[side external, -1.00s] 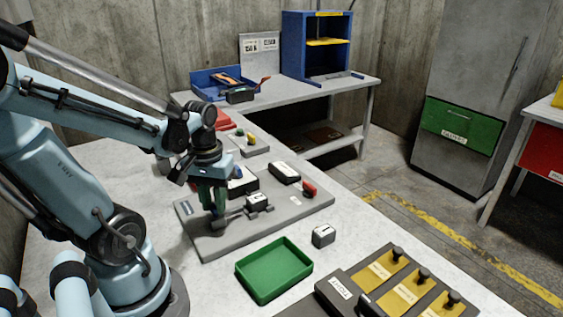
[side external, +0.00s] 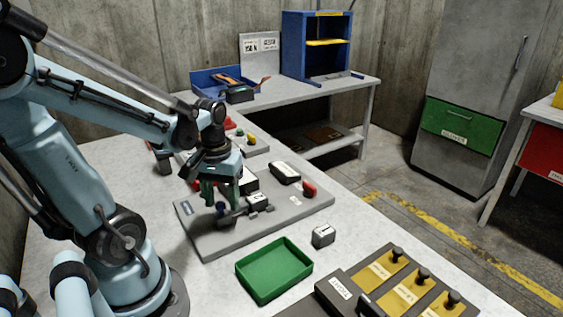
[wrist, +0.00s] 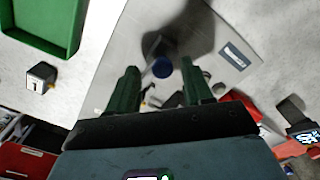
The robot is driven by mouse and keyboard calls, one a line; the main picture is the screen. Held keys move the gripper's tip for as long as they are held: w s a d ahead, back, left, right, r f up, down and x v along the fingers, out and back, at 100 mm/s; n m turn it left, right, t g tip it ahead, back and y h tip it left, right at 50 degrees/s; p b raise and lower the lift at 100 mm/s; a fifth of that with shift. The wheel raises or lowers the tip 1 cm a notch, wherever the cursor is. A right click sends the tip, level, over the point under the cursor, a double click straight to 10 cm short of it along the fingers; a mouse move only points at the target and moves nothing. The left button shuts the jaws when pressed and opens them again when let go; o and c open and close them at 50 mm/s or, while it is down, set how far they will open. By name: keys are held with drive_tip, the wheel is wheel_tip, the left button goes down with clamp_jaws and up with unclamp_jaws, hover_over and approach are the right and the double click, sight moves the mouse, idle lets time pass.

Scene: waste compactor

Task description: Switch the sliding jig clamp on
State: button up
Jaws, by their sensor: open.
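The grey jig plate (side external: 205,240) lies on the bench with a grey clamp on it. The clamp has a round blue knob (side external: 221,207), which also shows in the wrist view (wrist: 161,69). A small grey-white numbered block (side external: 258,201) sits on the plate just right of the knob. My gripper (side external: 220,196) is over the left part of the plate, pointing down. Its two green fingers are apart, and in the wrist view the knob appears beyond and between the fingertips (wrist: 162,75). I cannot tell whether either finger touches it. My gripper partly hides the clamp's rear.
A red-handled part (side external: 309,189) and a black-and-white block (side external: 285,173) are on the plate's far right. An empty green tray (side external: 263,294) and a loose numbered block (side external: 323,236) stand in front. A grey panel with yellow sections (side external: 345,272) is at the front right.

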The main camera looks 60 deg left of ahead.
sight(222, 202)
drive_tip(key=shift+r, duration=0.1)
wheel_tip(222, 202, up, 12)
idle(0.7)
drive_tip(key=w+d+f+m+t, duration=0.5)
drive_tip(key=w+d+m+t, duration=0.2)
drive_tip(key=d, duration=0.5)
drive_tip(key=shift+w+f+m, duration=0.15)
drive_tip(key=shift+w+m, duration=0.15)
drive_tip(key=shift+m, duration=0.7)
